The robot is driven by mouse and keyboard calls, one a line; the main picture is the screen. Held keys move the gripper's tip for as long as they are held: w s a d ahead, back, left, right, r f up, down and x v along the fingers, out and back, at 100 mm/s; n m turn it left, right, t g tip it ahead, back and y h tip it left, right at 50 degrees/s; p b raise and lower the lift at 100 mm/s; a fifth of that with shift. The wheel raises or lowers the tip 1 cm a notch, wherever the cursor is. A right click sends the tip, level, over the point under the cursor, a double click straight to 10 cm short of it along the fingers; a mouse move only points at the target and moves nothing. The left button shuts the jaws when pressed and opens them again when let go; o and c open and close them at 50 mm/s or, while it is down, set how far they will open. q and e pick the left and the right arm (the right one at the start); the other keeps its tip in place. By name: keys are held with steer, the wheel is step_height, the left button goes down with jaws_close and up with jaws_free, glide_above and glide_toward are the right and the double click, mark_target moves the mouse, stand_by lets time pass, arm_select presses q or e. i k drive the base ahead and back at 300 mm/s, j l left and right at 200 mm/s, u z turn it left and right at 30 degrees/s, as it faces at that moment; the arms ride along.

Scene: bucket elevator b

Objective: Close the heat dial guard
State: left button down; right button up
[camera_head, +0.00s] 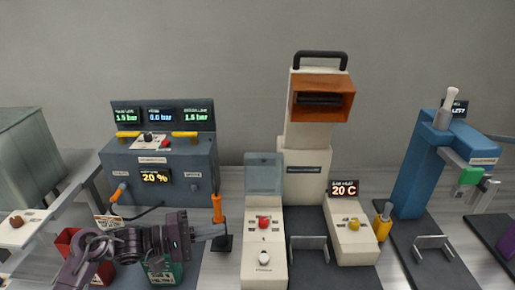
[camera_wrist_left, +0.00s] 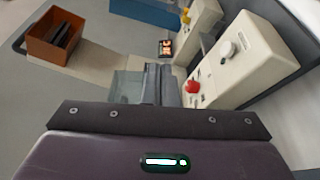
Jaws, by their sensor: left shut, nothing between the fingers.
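The heat dial guard appears to be the grey see-through flap (camera_head: 263,174), which stands raised at the back of a narrow cream control box (camera_head: 250,240). On that box are a red knob (camera_head: 264,222) and a white dial (camera_head: 264,258). My left gripper (camera_head: 224,231) reaches in from the left, shut and empty, left of the box and lower in the picture than the flap. In the left wrist view, the red knob (camera_wrist_left: 192,87) and white dial (camera_wrist_left: 228,49) lie to the right of the fingers. My right gripper is out of view.
An orange-handled lever (camera_head: 217,207) stands close by my left gripper. A cream tower with an orange hood (camera_head: 322,97) rises behind. Right of it is a box with a 20 C display (camera_head: 344,189). A dark blue panel (camera_head: 160,170) and a red bin (camera_head: 66,242) are left.

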mark_target(264, 176)
steer(key=i, duration=0.9)
